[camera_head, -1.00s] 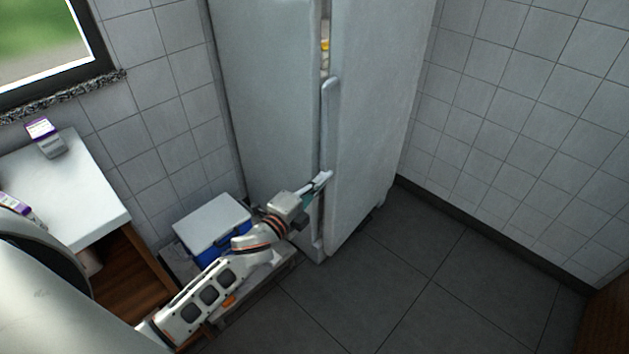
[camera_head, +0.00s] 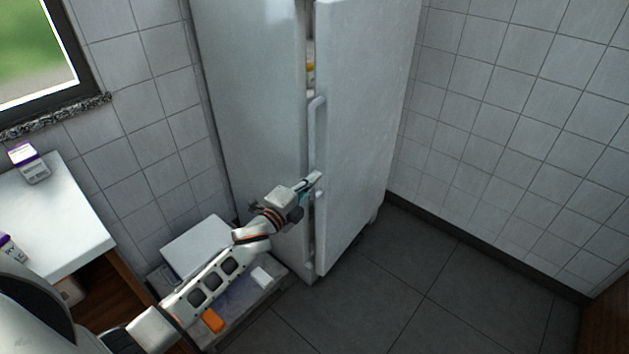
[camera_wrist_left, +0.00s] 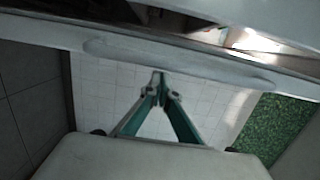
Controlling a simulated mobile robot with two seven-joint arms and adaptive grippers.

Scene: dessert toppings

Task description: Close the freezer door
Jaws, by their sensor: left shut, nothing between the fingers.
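The freezer (camera_head: 252,90) is a tall pale cabinet against the back wall. Its door (camera_head: 362,110) is hinged at the right and stands ajar, with a narrow dark gap along its left edge. A long vertical handle (camera_head: 316,135) is on the door; it also shows in the left wrist view (camera_wrist_left: 180,62). My left gripper (camera_head: 316,178) is shut and empty at the door's left edge, close to the handle; I cannot tell if it touches. In the left wrist view its fingertips (camera_wrist_left: 162,82) meet just short of the handle. My right gripper is not in view.
A white counter (camera_head: 60,225) with small purple-and-white packages (camera_head: 28,163) stands at the left. A white-lidded box (camera_head: 197,245) sits low beside the freezer. An orange item (camera_head: 212,320) lies below my left arm. The floor (camera_head: 420,285) at the right is clear.

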